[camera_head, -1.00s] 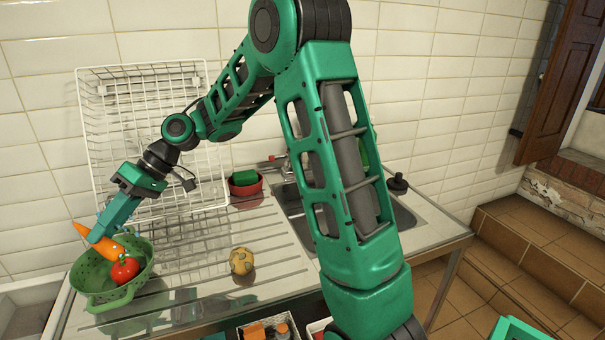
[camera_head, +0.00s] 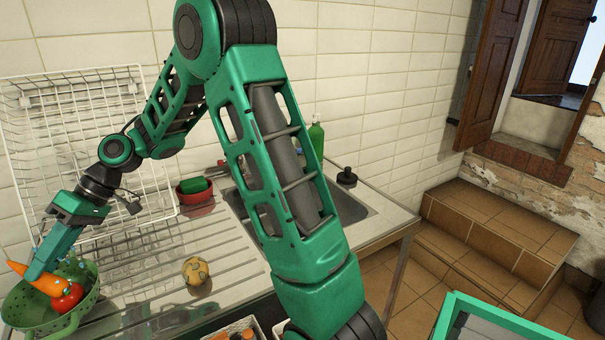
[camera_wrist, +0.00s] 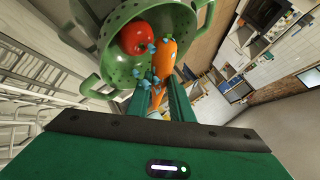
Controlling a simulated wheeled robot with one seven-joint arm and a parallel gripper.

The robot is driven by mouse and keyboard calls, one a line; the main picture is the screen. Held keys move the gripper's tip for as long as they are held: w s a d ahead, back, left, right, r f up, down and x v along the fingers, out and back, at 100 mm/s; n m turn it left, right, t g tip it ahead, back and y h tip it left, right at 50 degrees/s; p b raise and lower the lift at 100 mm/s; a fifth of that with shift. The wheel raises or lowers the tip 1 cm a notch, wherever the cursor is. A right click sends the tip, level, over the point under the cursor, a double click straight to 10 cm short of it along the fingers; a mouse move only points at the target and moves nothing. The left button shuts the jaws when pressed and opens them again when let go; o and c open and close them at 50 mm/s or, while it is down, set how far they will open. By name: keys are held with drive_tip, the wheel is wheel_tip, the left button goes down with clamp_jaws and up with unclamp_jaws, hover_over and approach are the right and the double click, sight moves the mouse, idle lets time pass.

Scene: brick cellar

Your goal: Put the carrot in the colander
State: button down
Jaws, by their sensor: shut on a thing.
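The orange carrot (camera_head: 38,278) is held at the green colander (camera_head: 82,301), over its bowl next to a red tomato (camera_head: 67,297). My gripper (camera_head: 36,274) is shut on the carrot, with the fingers pointing down to the colander. In the wrist view the carrot (camera_wrist: 164,62) lies between my fingertips (camera_wrist: 158,90), beside the tomato (camera_wrist: 138,38) and within the colander's rim (camera_wrist: 104,40). I cannot tell whether the carrot touches the colander. Part of the carrot is hidden by my fingers.
A potato-like item (camera_head: 196,270) lies on the metal drainboard (camera_head: 150,264). A white wire rack (camera_head: 75,110) stands behind. A red bowl (camera_head: 195,193) with a green thing sits by the sink (camera_head: 350,212). A green bottle (camera_head: 316,138) stands behind the sink.

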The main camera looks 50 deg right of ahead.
drive_tip(key=shift+f, duration=0.8)
idle(0.8)
drive_tip(key=c, duration=1.5)
unclamp_jaws()
drive_tip(key=v, duration=1)
drive_tip(key=shift+d+r, duration=0.2)
drive_tip(key=shift+d, duration=0.1)
drive_tip(key=s+d+f+m+t+h, duration=0.1)
drive_tip(key=s+d+f+m+h, duration=0.1)
drive_tip(key=s+d+m+h, duration=0.35)
drive_tip(key=s+d+f+m+t+h, duration=0.1)
drive_tip(key=s+d+f+m+h, duration=0.1)
drive_tip(key=s+d, duration=0.65)
drive_tip(key=s+d+f+m+h, duration=0.1)
drive_tip(key=s+d+m, duration=0.1)
drive_tip(key=s+d, duration=0.2)
drive_tip(key=s+d+f+m+g, duration=0.1)
drive_tip(key=s+d, duration=0.3)
drive_tip(key=s, duration=0.5)
drive_tip(key=s+d+f+m+g+h, duration=0.1)
drive_tip(key=s+d+m, duration=0.2)
drive_tip(key=s, duration=0.3)
drive_tip(key=shift+s+d+m+h, duration=0.25)
drive_tip(key=shift+s+d+h, duration=0.1)
drive_tip(key=shift+d, duration=0.1)
